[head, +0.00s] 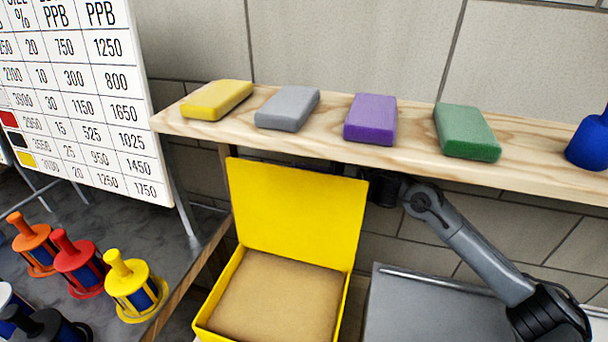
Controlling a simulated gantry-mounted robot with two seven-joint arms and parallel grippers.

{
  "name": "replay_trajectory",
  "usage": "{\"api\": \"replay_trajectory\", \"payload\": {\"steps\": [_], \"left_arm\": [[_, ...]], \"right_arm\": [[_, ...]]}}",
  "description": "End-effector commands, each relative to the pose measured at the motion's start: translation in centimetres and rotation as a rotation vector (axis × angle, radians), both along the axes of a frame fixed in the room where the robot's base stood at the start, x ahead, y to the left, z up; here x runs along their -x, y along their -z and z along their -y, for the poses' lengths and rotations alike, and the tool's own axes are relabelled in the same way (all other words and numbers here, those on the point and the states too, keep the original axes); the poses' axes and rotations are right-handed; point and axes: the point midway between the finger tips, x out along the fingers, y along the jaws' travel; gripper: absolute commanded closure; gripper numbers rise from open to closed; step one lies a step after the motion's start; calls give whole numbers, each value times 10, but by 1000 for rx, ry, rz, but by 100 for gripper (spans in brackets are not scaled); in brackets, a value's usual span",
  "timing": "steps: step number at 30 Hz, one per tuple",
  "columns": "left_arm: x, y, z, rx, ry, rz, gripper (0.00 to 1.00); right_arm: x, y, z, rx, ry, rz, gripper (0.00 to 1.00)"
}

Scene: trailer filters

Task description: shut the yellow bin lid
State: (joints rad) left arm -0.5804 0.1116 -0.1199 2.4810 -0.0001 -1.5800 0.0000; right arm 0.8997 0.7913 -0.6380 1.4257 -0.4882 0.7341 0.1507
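The yellow bin (348,309) stands below the wooden shelf, with a flat tan surface inside it. Its yellow lid (292,212) is raised, standing nearly upright at the back of the bin. My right gripper (374,187) is at the lid's upper right corner, partly behind the lid and under the shelf. Its fingertips are hidden, so I cannot tell whether it is open or touches the lid. My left gripper is not in view.
A wooden shelf (330,152) runs close above the lid, holding yellow, grey, purple and green blocks and a blue object (590,142). A dark table (90,300) with several coloured filters is at left, beneath a number chart (80,90). A grey surface (430,310) lies right of the bin.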

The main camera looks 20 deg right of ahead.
Motion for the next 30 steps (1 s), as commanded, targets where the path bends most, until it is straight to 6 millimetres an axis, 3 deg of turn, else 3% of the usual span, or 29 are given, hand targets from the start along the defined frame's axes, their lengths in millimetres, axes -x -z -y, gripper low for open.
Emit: {"api": "replay_trajectory", "payload": {"steps": [1, 5, 20, 30], "left_arm": [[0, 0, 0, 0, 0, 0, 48], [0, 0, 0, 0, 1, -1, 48], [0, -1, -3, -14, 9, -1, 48], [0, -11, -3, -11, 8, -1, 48]], "right_arm": [[0, 0, 0, 0, 0, 0, 80], [0, 0, 0, 0, 0, 0, 100], [4, -2, -3, 13, -1, 17, 100], [33, -8, -25, 128, -3, 161, 100]]}}
